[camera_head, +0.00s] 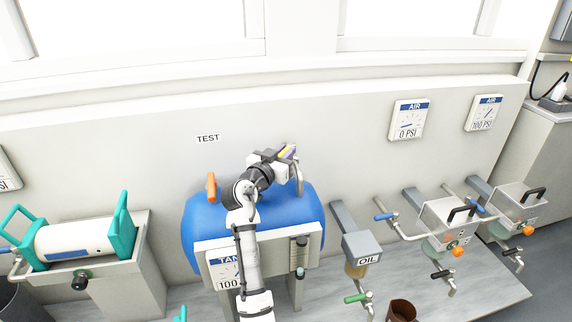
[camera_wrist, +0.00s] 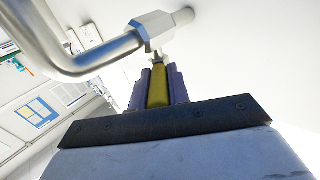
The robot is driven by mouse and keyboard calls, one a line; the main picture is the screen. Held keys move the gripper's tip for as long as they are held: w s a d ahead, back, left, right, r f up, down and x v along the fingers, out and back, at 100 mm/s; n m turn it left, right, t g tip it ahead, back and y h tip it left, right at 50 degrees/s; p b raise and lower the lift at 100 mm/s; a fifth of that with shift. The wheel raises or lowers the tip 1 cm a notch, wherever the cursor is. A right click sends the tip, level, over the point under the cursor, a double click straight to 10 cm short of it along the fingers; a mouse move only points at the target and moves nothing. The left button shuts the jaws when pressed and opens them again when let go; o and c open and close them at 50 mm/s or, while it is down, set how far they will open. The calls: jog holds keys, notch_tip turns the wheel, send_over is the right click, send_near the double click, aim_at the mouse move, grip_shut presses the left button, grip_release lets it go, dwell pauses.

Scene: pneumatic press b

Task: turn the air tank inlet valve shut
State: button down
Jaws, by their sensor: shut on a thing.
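The blue air tank (camera_head: 200,240) lies on its side against the wall in the head view. My arm reaches over it to a metal pipe (camera_head: 300,178) at its upper right. My gripper (camera_head: 290,153) is shut on a yellow valve handle (camera_head: 284,150) beside this pipe. In the wrist view the yellow handle (camera_wrist: 158,88) sits between the purple fingers of my gripper (camera_wrist: 158,80), just below a metal valve body (camera_wrist: 153,28) on the bent pipe (camera_wrist: 90,62). The handle's far end and pivot are partly hidden. An orange handle (camera_head: 211,187) stands at the tank's upper left.
The wall (camera_head: 340,140) is close behind my gripper. An oil unit (camera_head: 362,250) and several piped valves with blue, green and orange handles stand to the right. A white cylinder (camera_head: 80,240) in teal holders is at the left. A brown cup (camera_head: 402,311) is low at the front.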

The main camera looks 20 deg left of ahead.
jog(key=shift+a+m+h+b, duration=0.1)
jog(key=shift+m+h+b, duration=0.35)
jog(key=shift+h, duration=0.25)
jog(key=c, duration=1.3)
grip_release()
jog(key=s, duration=0.5)
jog(key=s+a, duration=0.1)
jog(key=s, duration=0.1)
jog(key=shift+s, duration=0.2)
